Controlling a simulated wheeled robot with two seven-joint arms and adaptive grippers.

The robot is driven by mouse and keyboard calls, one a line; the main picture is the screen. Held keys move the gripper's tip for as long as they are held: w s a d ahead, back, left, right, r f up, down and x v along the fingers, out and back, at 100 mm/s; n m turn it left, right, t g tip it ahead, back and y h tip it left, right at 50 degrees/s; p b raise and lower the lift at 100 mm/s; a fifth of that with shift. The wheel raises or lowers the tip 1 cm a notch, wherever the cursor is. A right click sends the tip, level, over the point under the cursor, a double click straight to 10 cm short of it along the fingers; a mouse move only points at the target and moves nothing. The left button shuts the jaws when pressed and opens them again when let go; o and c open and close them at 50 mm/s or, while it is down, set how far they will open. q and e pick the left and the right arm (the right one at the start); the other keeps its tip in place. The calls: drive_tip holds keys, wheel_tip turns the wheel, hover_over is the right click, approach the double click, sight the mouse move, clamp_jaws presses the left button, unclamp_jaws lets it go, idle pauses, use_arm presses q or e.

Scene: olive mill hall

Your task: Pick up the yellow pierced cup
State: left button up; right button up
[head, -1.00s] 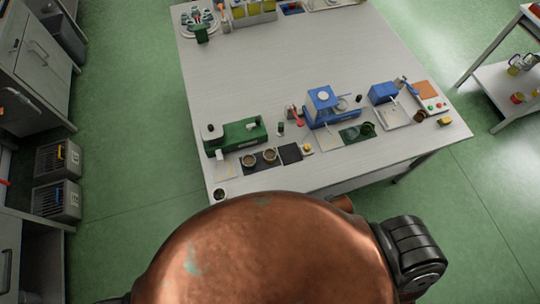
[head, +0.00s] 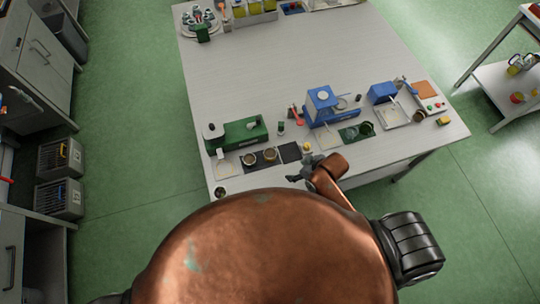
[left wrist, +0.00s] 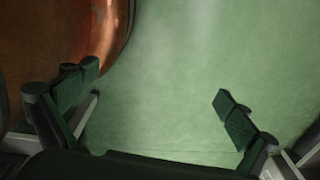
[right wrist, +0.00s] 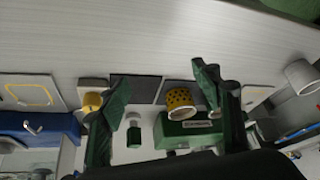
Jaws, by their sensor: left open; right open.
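The yellow pierced cup (right wrist: 180,100), with dark holes, stands upright at the near edge of a dark mat in the right wrist view. In the head view it appears as the right one of two small cups (head: 270,155). My right gripper (right wrist: 163,85) is open and empty; the cup shows between its fingers in the picture, nearer the right finger, without visible contact. In the head view my right gripper (head: 298,178) is at the table's near edge, right of the cup. My left gripper (left wrist: 158,92) is open and empty over the green floor.
A second cup (head: 250,159) stands close left of the pierced cup. The green machine (head: 238,134) is behind them. A blue machine (head: 322,105) and a small yellow item (head: 307,147) are to the right. A white cup (right wrist: 301,77) stands near the table edge. The table's middle is clear.

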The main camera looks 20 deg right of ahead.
sight(270, 154)
drive_tip(key=w+a+n, duration=0.2)
drive_tip(key=a, duration=0.1)
drive_tip(key=w+a+r+n+g+y, duration=0.1)
drive_tip(key=w+a+n, duration=0.1)
drive_tip(key=a, duration=0.1)
drive_tip(key=w+a+r+n+y, duration=0.1)
drive_tip(key=w+a+n, duration=0.1)
drive_tip(key=shift+w+a+g, duration=0.3)
drive_tip(key=shift+w+a, duration=0.1)
drive_tip(key=shift+w+d+r+n+g, duration=0.15)
drive_tip(key=shift+w+n+g, duration=0.15)
drive_tip(key=shift+w+n, duration=0.25)
drive_tip(key=shift+w+d+r+n+g, duration=0.1)
drive_tip(key=shift+w+n+g, duration=0.2)
drive_tip(key=shift+w+n, duration=0.25)
drive_tip(key=shift+w+d+r+n+g, duration=0.25)
drive_tip(key=shift+w+d, duration=0.25)
drive_tip(key=shift+d, duration=0.15)
drive_tip(key=shift+w+d+r+n+g, duration=0.15)
drive_tip(key=shift+w+d+r+n, duration=0.1)
drive_tip(key=shift+w+d, duration=0.3)
drive_tip(key=x, duration=0.7)
drive_tip(key=shift+d+f+p, duration=0.2)
drive_tip(key=shift+f+p, duration=0.1)
drive_tip(key=shift+f, duration=0.15)
drive_tip(key=shift+h, duration=0.3)
drive_tip(key=c, duration=1.3)
drive_tip(key=shift+c, duration=0.2)
